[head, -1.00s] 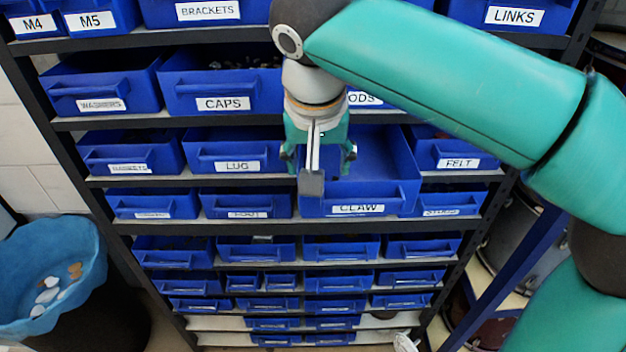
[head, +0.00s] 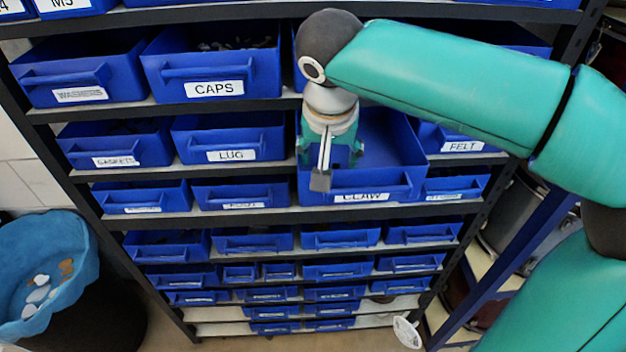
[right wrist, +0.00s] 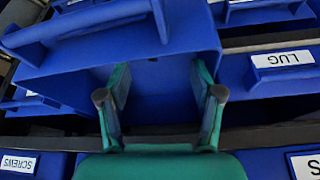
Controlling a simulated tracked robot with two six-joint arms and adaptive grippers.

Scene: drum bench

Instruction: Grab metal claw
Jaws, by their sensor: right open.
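The blue bin labelled CLAW (head: 392,183) juts out of the shelf further than its neighbours. No metal claw shows; part of the bin's inside is hidden by my right gripper and arm. My right gripper (head: 338,168) hangs at the left part of this bin, pointing down, with a finger in front of its left side. In the right wrist view my right gripper (right wrist: 160,98) has its two fingers spread apart, with only bare blue bin surface between them. My left gripper is not in view.
The black shelf rack holds rows of blue bins, including LUG (head: 228,140) to the left, CAPS (head: 212,74) above and FELT (head: 462,133) to the right. A blue-lined waste bin (head: 70,235) stands at the lower left. A blue post stands at the right.

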